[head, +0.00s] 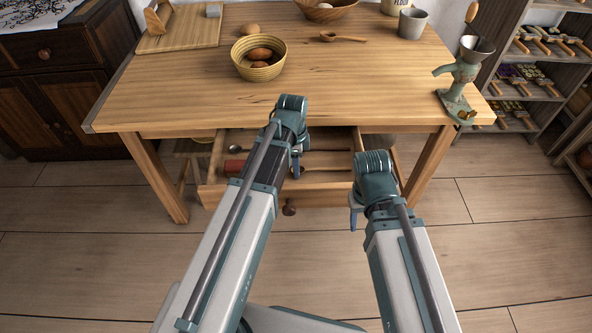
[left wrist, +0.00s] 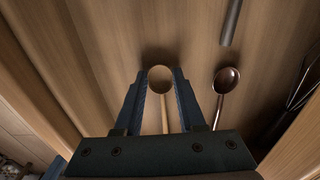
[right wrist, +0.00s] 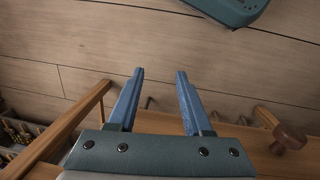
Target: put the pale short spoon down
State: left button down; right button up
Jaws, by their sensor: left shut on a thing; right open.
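The pale short spoon (left wrist: 160,79) is between the fingers of my left gripper (left wrist: 164,75) in the left wrist view, its round bowl beyond the fingertips and its handle running back between them. My left gripper is shut on it over the wooden floor of the open drawer (head: 213,172). I cannot tell whether the spoon touches the drawer floor. In the head view, my left gripper (head: 297,172) hangs over the drawer and my arm hides the spoon. My right gripper (right wrist: 160,73) is open and empty, in front of the drawer's right side.
A dark spoon (left wrist: 226,82) lies right of the pale one, with a whisk (left wrist: 300,90) further right and a grey rod (left wrist: 231,22) beyond. A red object (head: 234,167) lies in the drawer's left part. The table (head: 340,90) above holds a basket (head: 259,68) and a grinder (head: 460,82).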

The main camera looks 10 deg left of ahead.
pick_arm(q)
jog(key=shift+f, duration=0.15)
jog(key=c, duration=0.5)
grip_release()
